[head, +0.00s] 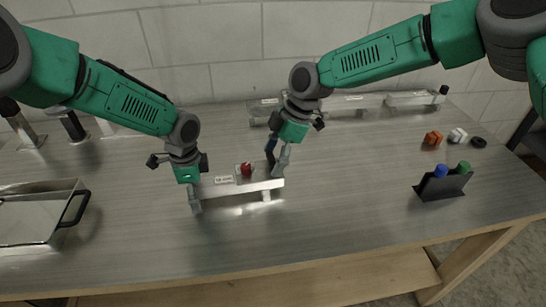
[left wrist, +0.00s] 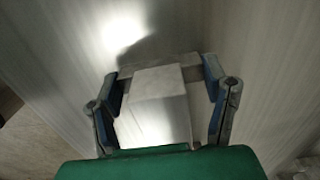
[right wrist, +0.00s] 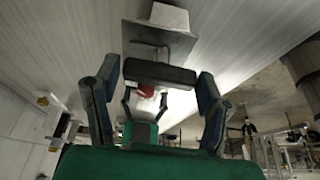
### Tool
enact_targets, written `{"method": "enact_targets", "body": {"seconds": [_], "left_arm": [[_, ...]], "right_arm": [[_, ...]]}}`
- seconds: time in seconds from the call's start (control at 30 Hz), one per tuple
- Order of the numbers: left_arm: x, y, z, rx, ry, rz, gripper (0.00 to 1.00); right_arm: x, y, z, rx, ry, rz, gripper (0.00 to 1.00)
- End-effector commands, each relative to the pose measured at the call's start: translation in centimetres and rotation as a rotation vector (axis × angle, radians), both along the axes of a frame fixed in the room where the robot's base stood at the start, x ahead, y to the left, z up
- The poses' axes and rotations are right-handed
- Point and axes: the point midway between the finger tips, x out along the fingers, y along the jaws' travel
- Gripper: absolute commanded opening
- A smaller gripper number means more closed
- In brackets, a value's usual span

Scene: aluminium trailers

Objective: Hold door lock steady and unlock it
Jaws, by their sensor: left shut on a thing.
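The door lock (head: 222,187) is a silvery bar on short feet on the metal table, with a small label and a red knob (head: 246,170). My left gripper (head: 193,196) is shut on the bar's left end, and in the left wrist view a pale block (left wrist: 160,105) sits between its fingers. My right gripper (head: 277,162) is at the bar's right end, with its fingers spread. In the right wrist view a dark bar-shaped part (right wrist: 160,73) lies between the fingertips and the red knob (right wrist: 146,90) shows beyond it; contact is unclear.
A metal tray (head: 40,215) with a dark handle stands at the left. A black holder (head: 442,186) with blue and green pieces stands at the right, with small orange, white and black parts behind it. Another long metal bar (head: 355,101) lies near the wall. The table front is clear.

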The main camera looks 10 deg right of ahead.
Motion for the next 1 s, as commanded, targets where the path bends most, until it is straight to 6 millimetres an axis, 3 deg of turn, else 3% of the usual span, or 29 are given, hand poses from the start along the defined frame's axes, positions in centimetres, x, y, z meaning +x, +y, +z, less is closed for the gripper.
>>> {"method": "enact_targets", "body": {"seconds": [0.43,0.8,1.0], "left_arm": [[-0.1,-0.1,-0.1,-0.001,0.002,0.000,0.31],[-0.1,-0.2,-0.1,-0.004,0.001,0.000,0.30],[-0.1,-0.2,0.0,-0.004,0.001,0.000,0.30]], "right_arm": [[0.1,-0.3,0.9,0.003,-0.002,-0.003,0.83],[0.4,-3.2,7.7,0.002,-0.004,-0.004,0.83],[0.5,-4.3,10.3,0.002,-0.001,-0.003,0.83]]}}
